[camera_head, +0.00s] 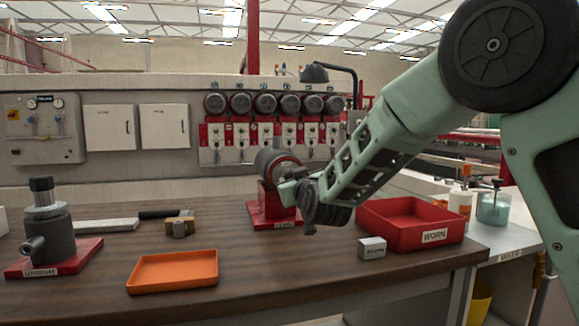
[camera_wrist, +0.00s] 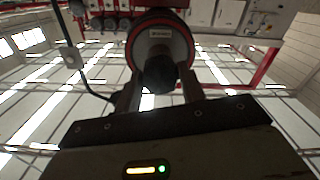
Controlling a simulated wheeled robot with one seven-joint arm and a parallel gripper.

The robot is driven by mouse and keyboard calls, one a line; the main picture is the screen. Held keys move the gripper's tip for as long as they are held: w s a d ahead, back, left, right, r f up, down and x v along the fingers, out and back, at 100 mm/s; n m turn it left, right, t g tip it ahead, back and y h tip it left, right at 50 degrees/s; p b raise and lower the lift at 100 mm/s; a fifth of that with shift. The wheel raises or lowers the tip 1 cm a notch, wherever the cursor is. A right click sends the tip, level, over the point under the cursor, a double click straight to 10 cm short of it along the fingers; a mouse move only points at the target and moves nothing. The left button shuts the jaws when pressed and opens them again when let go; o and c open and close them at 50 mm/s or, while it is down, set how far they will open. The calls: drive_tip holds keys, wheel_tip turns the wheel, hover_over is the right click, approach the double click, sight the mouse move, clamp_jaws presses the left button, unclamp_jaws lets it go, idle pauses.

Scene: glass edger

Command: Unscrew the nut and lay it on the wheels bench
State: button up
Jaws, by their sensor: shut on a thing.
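A grey cylindrical spindle (camera_head: 268,160) with a red ring stands on a red base (camera_head: 265,212) on the brown wooden bench (camera_head: 250,262). My gripper (camera_head: 290,188) is at its right end. In the wrist view, my two fingers (camera_wrist: 160,92) are shut on a dark nut (camera_wrist: 160,72) at the middle of the spindle's round end face (camera_wrist: 160,42). The nut still sits against that face, as far as I can tell. In the head view the nut is hidden by my gripper.
An orange tray (camera_head: 173,284) lies front left of the spindle. A red bin labelled WORN (camera_head: 410,238) and a small grey block (camera_head: 372,248) stand to the right. A dark upright fixture (camera_head: 45,215) stands far left. Bare bench lies between tray and block.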

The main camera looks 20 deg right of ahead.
drive_tip(key=n+p, duration=0.4)
drive_tip(key=n, duration=0.4)
drive_tip(key=shift+n, duration=0.3)
drive_tip(key=o, duration=0.9)
